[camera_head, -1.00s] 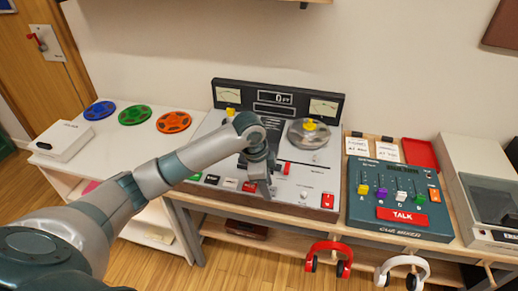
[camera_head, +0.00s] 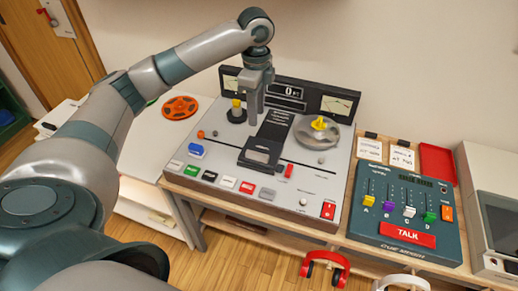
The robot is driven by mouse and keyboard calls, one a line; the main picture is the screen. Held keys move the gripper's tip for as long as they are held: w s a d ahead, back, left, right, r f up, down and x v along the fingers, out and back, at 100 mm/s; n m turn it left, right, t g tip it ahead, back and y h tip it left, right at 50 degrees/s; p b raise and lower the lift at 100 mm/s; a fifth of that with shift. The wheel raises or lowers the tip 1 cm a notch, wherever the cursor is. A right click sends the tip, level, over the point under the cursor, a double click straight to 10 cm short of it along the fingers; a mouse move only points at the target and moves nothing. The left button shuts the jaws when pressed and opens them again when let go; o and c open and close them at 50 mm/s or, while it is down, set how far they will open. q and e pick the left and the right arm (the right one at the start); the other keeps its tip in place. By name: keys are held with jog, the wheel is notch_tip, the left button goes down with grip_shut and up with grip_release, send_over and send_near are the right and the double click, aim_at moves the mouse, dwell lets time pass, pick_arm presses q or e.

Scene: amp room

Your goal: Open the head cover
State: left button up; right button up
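The tape deck (camera_head: 228,172) stands on the bench, with a dark head block (camera_head: 262,152) in the middle of its top. A dark lettered panel (camera_head: 275,128) rises behind the block toward the meter panel; I cannot tell whether it is the cover standing open. My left gripper (camera_head: 254,114) points down above the deck, just behind and left of the block, near the left spindle. It holds nothing that I can see. Its finger gap is not clear. My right gripper is not in view.
A yellow-capped left spindle (camera_head: 237,112) and a metal reel with a yellow hub (camera_head: 318,130) flank the panel. Coloured buttons line the deck's front. A cue mixer (camera_head: 408,214) stands to the right. Red headphones (camera_head: 325,266) hang below the bench edge.

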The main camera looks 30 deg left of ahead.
pick_arm(q)
jog(key=shift+w+f, duration=0.1)
jog(key=p, duration=0.4)
send_near(257, 154)
notch_tip(257, 154, down, 9)
dwell(0.5)
grip_shut()
